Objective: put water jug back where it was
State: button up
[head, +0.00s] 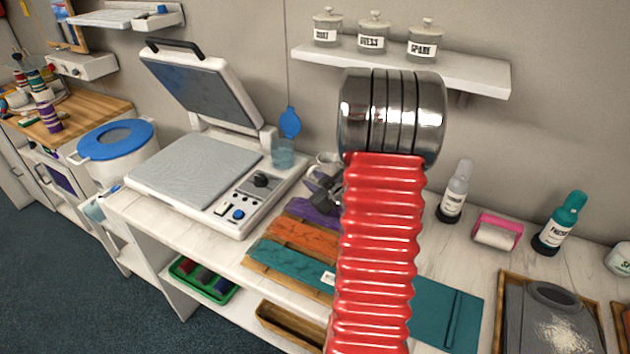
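A clear bluish vessel (283,158) with a raised round blue lid (290,122) stands on the counter behind the right side of the press; it may be the water jug. A pale, partly hidden vessel (325,160) is just right of it, beside my arm. I cannot tell for sure which is the jug. My gripper (325,190) is a dark shape at the left edge of my red arm, right by the pale vessel in the picture. My arm hides much of it, so its fingers and any contact are unclear.
A heat press (195,180) stands open on the left of the counter (190,240). Bottles (453,195) and a pink roller (497,232) stand to the right. A wall shelf (400,68) holds labelled jars. A blue-lidded pot (115,150) is far left.

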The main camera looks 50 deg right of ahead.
jog(key=shift+o, duration=0.3)
jog(key=shift+r, duration=0.1)
jog(key=v, duration=1.2)
dwell(0.6)
